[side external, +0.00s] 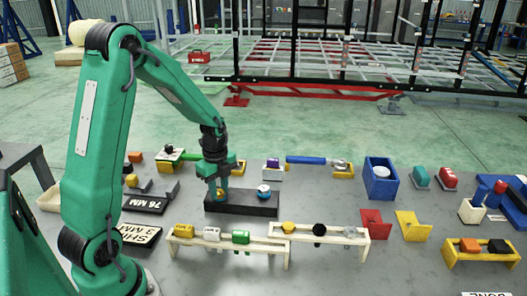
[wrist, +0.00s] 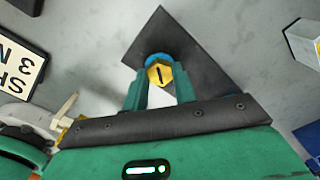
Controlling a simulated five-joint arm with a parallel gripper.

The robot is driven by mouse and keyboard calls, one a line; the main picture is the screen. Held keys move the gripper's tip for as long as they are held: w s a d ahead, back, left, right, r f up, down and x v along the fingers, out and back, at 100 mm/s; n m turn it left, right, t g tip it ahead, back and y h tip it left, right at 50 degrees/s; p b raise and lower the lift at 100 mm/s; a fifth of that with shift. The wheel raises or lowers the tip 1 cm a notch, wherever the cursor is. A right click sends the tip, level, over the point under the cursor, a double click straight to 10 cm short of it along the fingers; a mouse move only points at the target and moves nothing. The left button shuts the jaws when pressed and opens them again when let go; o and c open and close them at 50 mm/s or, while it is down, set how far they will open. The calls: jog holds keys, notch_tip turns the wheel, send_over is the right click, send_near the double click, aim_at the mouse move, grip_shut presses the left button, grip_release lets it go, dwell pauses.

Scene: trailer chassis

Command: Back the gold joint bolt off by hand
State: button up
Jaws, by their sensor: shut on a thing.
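The gold joint bolt (wrist: 160,75) stands on a dark block, with a blue ring around its base in the wrist view. It has a hex head with a dark mark across it. The dark block (side external: 262,209) lies on the grey table in the side view. My gripper (side external: 217,194) is down over the left part of this block. Its green fingers (wrist: 155,92) are shut on the gold bolt, one on each side. In the side view the fingers hide most of the bolt. A second fitting (side external: 264,191) with a white and blue top stands on the right part of the block.
A cream rack (side external: 270,243) with several coloured knobs stands in front of the block. A plate with lettering (side external: 140,235) lies to the left. A blue bin (side external: 380,178) and red and yellow stands are to the right. Bare table shows right of the block.

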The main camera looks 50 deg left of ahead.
jog(key=n, duration=0.4)
jog(key=shift+n, duration=0.4)
jog(key=shift+o, duration=0.2)
jog(key=n, duration=0.4)
jog(key=shift+f, duration=0.1)
jog(key=n, duration=0.5)
jog(key=shift+c, duration=0.2)
jog(key=n, duration=0.4)
jog(key=shift+n, duration=0.3)
jog(key=n, duration=0.3)
jog(key=shift+n, duration=0.3)
jog(key=n, duration=1.3)
